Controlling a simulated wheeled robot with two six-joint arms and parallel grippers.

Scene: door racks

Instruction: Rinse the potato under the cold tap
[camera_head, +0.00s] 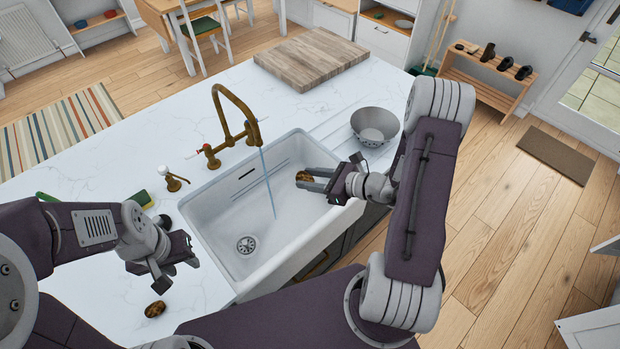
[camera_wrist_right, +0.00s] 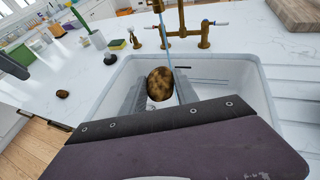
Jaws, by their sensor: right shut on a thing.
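My right gripper (camera_head: 312,181) is shut on a brown potato (camera_head: 303,176) over the right part of the white sink (camera_head: 212,228). The potato also shows between the fingers in the right wrist view (camera_wrist_right: 160,83). A thin water stream (camera_head: 268,185) runs from the brass tap (camera_head: 232,95) to the sink floor. In the head view it falls to the left of the potato, apart from it. The tap's left handle (camera_head: 204,149) has a red mark. My left gripper (camera_head: 172,277) is open and empty above the counter, left of the sink.
Another brown potato (camera_head: 155,309) lies on the white counter below my left gripper. A metal bowl (camera_head: 374,124) stands right of the sink. A wooden board (camera_head: 311,60) lies behind. A brass dispenser (camera_head: 174,180) and a sponge (camera_head: 141,198) are left of the tap.

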